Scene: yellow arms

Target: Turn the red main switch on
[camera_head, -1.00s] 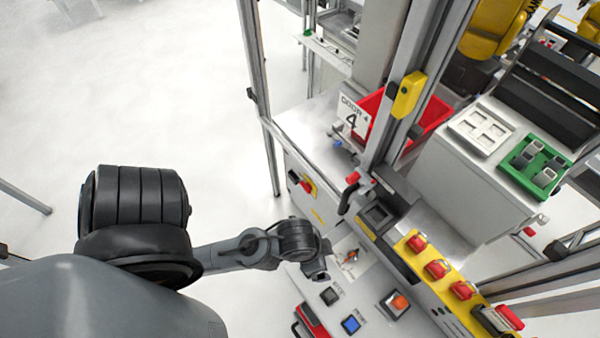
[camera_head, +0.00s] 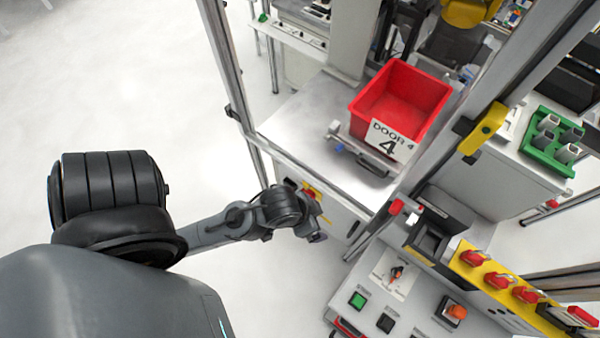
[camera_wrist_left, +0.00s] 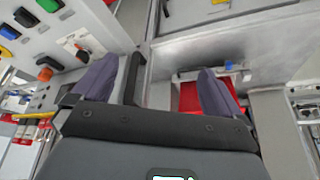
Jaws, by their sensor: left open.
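The red main switch (camera_head: 309,192) sits on a yellow plate on the front of the grey cabinet, partly hidden behind my left wrist. My left gripper (camera_head: 318,237) hangs just in front of and below it in the head view, apart from it as far as I can tell. In the left wrist view my left gripper (camera_wrist_left: 146,66) is open, its two dark fingers spread with nothing between them. I cannot make out the main switch in that view. My right gripper is not in view.
A red bin (camera_head: 378,97) marked Door 4 stands on the cabinet top. A button panel with a green button (camera_head: 358,300) and an orange one (camera_head: 455,312) lies to the right. A metal post (camera_head: 222,70) rises at left. The floor at left is clear.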

